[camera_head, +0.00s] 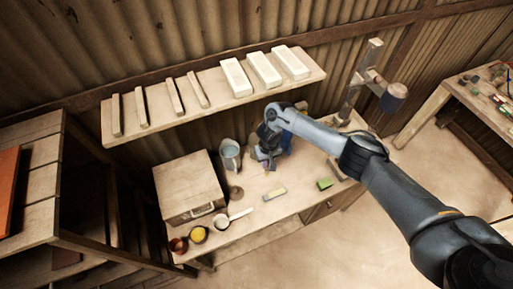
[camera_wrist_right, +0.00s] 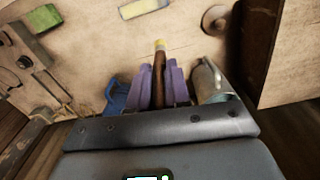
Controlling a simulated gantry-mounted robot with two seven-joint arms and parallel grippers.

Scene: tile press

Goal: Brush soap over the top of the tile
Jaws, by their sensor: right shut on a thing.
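A small pale rectangular piece with a yellowish top, which looks like the tile (camera_head: 275,194), lies flat on the workbench; it also shows at the top of the right wrist view (camera_wrist_right: 143,8). My right gripper (camera_head: 262,165) is over the back of the bench, behind the tile. In the right wrist view its purple fingers (camera_wrist_right: 160,84) are shut on a brush (camera_wrist_right: 159,62) with a brown handle and pale yellow tip. The brush tip appears apart from the tile. Which vessel holds soap, I cannot tell. My left gripper is not in view.
A green block (camera_head: 325,183) lies right of the tile. A grey jug (camera_head: 230,154) stands close left of my gripper, beside a wooden box (camera_head: 188,186). Several small bowls, one with yellow contents (camera_head: 198,235), sit front left. A shelf (camera_head: 208,100) hangs above the bench.

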